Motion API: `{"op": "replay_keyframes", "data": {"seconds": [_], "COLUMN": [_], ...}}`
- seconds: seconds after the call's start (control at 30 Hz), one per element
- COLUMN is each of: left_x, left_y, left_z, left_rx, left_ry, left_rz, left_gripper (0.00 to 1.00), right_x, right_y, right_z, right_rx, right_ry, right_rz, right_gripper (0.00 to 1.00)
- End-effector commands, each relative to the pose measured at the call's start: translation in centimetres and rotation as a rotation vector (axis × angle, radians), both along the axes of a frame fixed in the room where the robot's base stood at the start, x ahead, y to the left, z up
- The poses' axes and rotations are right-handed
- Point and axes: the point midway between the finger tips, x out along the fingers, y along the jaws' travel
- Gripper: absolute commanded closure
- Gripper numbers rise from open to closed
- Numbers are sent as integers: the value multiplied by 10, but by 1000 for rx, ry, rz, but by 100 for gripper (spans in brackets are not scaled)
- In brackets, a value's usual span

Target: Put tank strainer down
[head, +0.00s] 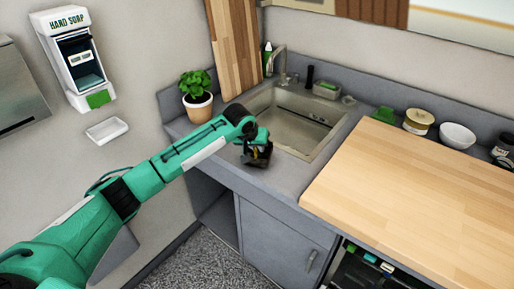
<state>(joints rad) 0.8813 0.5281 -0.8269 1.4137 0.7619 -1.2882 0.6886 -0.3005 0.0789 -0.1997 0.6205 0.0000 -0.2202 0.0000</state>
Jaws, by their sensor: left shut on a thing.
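My left gripper (257,157) is at the front left edge of the grey sink counter, just left of the sink basin. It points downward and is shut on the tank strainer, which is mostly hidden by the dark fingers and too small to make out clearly. I cannot tell whether it touches the counter. My right gripper is not in view.
A potted plant (197,97) stands left of the sink, by a leaning wooden board (234,50). The faucet (281,66) rises behind the basin. A wooden worktop (420,185) to the right has a wide clear area, with a white bowl (457,135) and a tin (418,121) behind.

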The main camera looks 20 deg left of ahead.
Motion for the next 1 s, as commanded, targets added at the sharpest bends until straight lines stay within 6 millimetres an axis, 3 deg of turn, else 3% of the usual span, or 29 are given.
{"op": "replay_keyframes", "data": {"seconds": [0.1, 0.47, 0.5, 0.6, 1.0], "left_x": [0, 0, 0, 0, -3], "left_y": [0, -1, 0, 0, 1], "left_z": [-9, -13, -13, -13, -5], "left_rx": [0, -1, 0, 0, -1], "left_ry": [0, 0, 0, 0, -2], "left_rz": [-1, 0, -1, -1, -1], "left_gripper": [100, 100, 82, 66, 66], "right_x": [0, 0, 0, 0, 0], "right_y": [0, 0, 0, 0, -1], "right_z": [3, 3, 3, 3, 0], "right_rx": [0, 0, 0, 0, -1], "right_ry": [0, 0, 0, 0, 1], "right_rz": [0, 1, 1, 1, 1], "right_gripper": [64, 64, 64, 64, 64]}}
